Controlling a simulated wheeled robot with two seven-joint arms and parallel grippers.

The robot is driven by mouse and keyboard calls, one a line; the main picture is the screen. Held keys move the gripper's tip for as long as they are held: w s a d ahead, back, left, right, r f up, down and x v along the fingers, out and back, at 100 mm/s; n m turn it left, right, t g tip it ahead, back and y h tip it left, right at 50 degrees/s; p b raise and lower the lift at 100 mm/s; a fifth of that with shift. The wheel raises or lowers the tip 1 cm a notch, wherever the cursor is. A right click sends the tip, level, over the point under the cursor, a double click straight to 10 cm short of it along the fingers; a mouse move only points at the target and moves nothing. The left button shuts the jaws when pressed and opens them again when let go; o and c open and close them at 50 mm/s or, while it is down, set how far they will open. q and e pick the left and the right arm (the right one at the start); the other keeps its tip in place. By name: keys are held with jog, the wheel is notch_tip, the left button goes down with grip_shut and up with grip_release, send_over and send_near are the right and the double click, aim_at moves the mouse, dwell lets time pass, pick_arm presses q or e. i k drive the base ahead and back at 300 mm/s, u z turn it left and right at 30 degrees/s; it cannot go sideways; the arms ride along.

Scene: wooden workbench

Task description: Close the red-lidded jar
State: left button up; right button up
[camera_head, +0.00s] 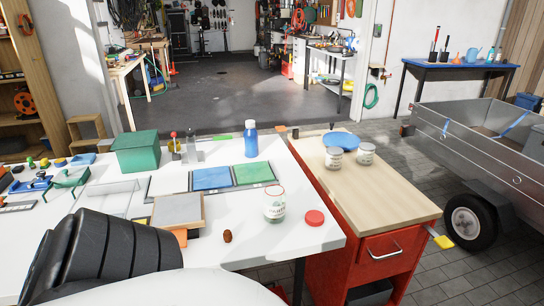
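A clear glass jar (274,206) with a pale label and green at its lower part stands upright on the white bench, near its right side. A thin red line shows around its mouth. A round red lid (315,217) lies flat on the bench just to the right of the jar, apart from it. Neither of my grippers is in view. A black ribbed part and a white part at the lower left look like my own body.
A brown nut-like object (227,236) and a grey-topped box (178,210) are left of the jar. Blue and green trays (232,188) and a blue bottle (251,140) stand behind. A wooden-topped red cabinet (385,195) with two jars adjoins the bench on the right.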

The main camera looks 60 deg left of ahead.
aim_at(274, 199)
jog(key=u, duration=0.8)
jog(key=i, duration=0.65)
jog(key=u, duration=0.7)
